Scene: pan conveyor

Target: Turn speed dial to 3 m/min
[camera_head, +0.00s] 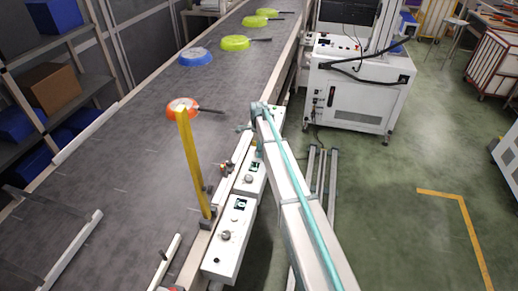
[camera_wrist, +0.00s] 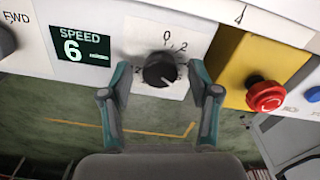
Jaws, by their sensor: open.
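The speed dial (camera_wrist: 160,70) is a round black knob on a white panel, with a printed scale around it, in the wrist view. A light mark on the knob seems to point to the lower right. The speed display (camera_wrist: 82,47) left of it reads 6. My gripper (camera_wrist: 160,74) is open, with one finger on each side of the dial. I see gaps beside the knob, and no clear contact. In the head view my arm reaches over the control boxes beside the conveyor, and its end hides part of them.
A red stop button (camera_wrist: 265,96) on a yellow housing sits right of the dial, with a blue button (camera_wrist: 313,94) beyond. An FWD knob (camera_wrist: 6,40) is at the far left. The conveyor (camera_head: 120,170) carries an orange pan (camera_head: 181,105), a blue pan (camera_head: 196,57) and several green pans.

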